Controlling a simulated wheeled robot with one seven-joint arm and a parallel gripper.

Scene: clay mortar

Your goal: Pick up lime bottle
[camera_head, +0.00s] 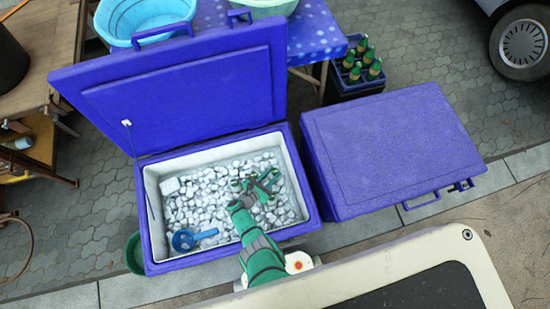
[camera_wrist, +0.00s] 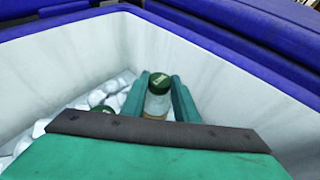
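A clear bottle with a green cap (camera_wrist: 159,84) stands in the ice inside the open blue cooler, near an inner corner in the wrist view. My gripper (camera_wrist: 160,88) has one teal finger on each side of it, and the fingers look apart with the bottle between them. Whether they touch it is hard to tell. A second green cap (camera_wrist: 102,109) shows to the left, partly hidden by my gripper. In the head view my gripper (camera_head: 262,183) is down inside the cooler, among small green shapes that I cannot separate clearly. The bottles' labels cannot be read.
The cooler's white walls (camera_head: 153,205) surround my gripper closely, and its lid (camera_head: 190,95) stands open behind. A blue scoop (camera_head: 190,239) lies on the ice. A closed blue cooler (camera_head: 390,150) stands to the right. A crate of green bottles (camera_head: 345,92) is behind.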

